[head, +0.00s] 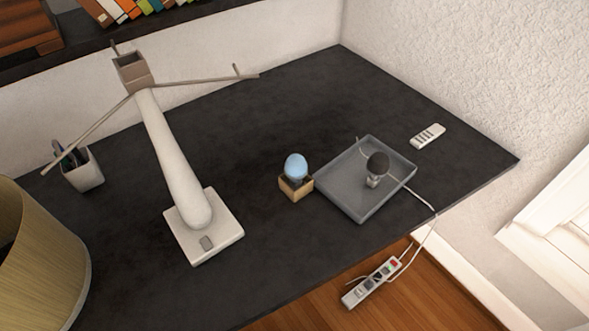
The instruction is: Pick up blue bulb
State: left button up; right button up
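The blue bulb (296,167) stands upright in a small tan square holder (296,189) on the dark tabletop, near the middle of the head view. A dark bulb (377,163) with a pale base is in the grey tray (347,205) to the right of it. A white lamp stand (172,150) with a square base and thin arms at its top stands to the left of the blue bulb. Neither of my grippers shows in the head view.
A tan lampshade (35,265) is at the lower left. A pen cup (84,172) is at the back left, and a white remote (427,136) lies at the right. A cord runs from the tray over the table edge to a power strip (371,282) below.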

aim_at(296, 168)
jog(key=k+l+u, duration=0.1)
jog(key=l+u, duration=0.3)
jog(key=k+l+u, duration=0.15)
jog(key=l+u, duration=0.2)
jog(key=k+l+u, duration=0.25)
jog(key=l+u, duration=0.15)
jog(key=l, duration=0.1)
